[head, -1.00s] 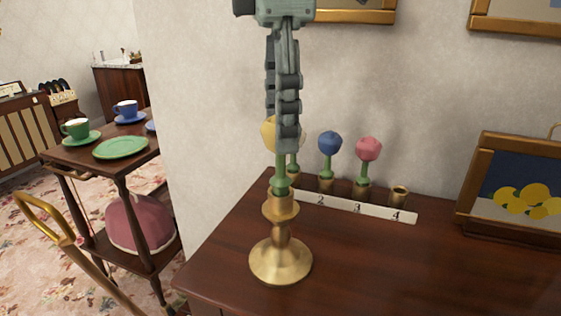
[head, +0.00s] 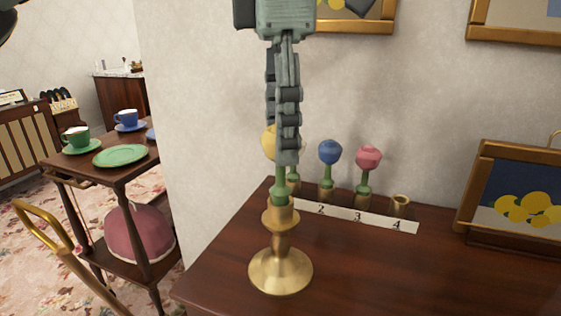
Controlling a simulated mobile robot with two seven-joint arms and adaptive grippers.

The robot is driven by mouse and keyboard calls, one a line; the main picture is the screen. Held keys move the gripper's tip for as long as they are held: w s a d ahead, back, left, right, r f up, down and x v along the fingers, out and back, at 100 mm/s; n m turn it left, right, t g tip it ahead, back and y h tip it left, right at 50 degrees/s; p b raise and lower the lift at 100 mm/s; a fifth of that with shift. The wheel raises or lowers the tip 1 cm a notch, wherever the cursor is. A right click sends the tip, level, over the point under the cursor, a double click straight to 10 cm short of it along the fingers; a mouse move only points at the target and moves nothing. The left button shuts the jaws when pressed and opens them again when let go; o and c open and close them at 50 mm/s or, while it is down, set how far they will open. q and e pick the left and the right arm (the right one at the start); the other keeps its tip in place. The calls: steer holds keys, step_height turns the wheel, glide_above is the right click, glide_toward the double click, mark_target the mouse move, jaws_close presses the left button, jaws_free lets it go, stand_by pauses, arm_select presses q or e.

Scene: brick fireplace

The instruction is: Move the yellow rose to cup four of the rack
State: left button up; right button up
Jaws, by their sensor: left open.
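The yellow rose (head: 268,143) stands upright with its green stem in the brass candlestick (head: 281,270) on the dark wooden top. My left gripper (head: 284,158) points down from above, open, its fingers at the bloom and covering part of it. I cannot tell whether they touch it. Behind is the rack, with a white strip (head: 375,220) marked 2, 3 and 4. Cup four (head: 400,204) is empty. A blue rose (head: 330,152) stands in cup two and a pink rose (head: 368,158) in cup three. A stem shows in cup one, its bloom mostly hidden. My right gripper is out of view.
A framed picture (head: 470,205) leans at the right. The wall is close behind. A tea trolley (head: 77,172) with cups and plates stands at the left.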

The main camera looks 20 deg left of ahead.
arm_select(q)
steer(key=shift+c, duration=0.4)
steer(key=c, duration=0.9)
steer(key=shift+r+p, duration=1.2)
steer(key=shift+r, duration=0.45)
steer(key=shift+r+p, duration=0.55)
steer(key=shift+r, duration=0.15)
